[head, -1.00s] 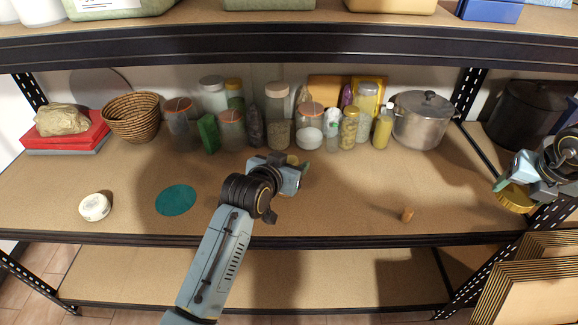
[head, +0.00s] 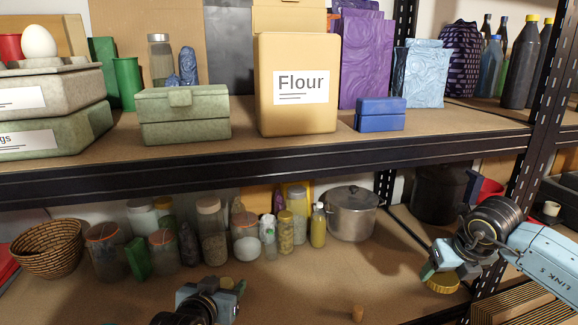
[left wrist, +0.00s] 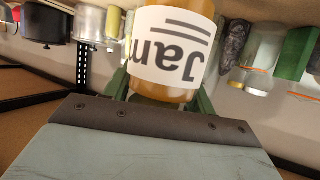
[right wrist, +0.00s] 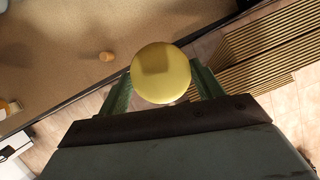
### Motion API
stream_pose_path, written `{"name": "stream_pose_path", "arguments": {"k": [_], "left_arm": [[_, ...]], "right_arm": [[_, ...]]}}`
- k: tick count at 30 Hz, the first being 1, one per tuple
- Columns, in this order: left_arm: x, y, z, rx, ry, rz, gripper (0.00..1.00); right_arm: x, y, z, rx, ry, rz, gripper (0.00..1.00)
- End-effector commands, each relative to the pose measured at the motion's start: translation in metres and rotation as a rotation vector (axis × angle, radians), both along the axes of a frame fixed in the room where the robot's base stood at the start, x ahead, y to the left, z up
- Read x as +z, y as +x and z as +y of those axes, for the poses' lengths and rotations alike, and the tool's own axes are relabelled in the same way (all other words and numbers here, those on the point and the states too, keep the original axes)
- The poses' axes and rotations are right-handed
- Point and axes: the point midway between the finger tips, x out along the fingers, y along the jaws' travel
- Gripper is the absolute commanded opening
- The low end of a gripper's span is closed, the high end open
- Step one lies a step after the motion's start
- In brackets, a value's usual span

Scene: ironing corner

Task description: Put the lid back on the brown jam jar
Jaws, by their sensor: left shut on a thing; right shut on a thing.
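The brown jam jar (left wrist: 176,50), with a white "Jam" label, is between the fingers of my left gripper (left wrist: 163,98). The label reads upside down in this view, as do the shelf goods behind it. In the head view, my left gripper (head: 232,290) is at the bottom, over the lower shelf, and mostly hides the jar. The round yellow-gold lid (right wrist: 160,72) is gripped by my right gripper (right wrist: 162,88). In the head view, the lid (head: 441,286) is below my right gripper (head: 438,272), at the right, well apart from the jar. The jar's mouth is not clearly visible.
Jars and bottles stand along the back of the lower shelf, between a woven basket (head: 48,250) and a steel pot (head: 352,214). A small cork (head: 357,313) lies near the front. The upper shelf edge (head: 250,165) overhangs. A flour box (head: 298,110) stands above.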

Motion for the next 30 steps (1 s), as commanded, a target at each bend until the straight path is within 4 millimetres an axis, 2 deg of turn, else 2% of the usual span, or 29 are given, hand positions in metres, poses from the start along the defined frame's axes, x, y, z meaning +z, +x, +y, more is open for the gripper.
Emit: {"name": "stream_pose_path", "arguments": {"k": [12,23,30], "left_arm": [[0.013,-0.028,0.011,0.032,0.000,-0.005,0.09],[0.023,-0.052,0.021,0.061,0.001,-0.004,0.09],[0.031,-0.070,0.028,0.084,0.000,-0.004,0.09]], "right_arm": [[-0.005,-0.025,0.048,0.781,0.004,0.000,0.45],[-0.004,-0.050,0.079,1.450,0.003,0.000,0.45],[-0.002,-0.071,0.096,1.945,0.001,0.001,0.45]]}}
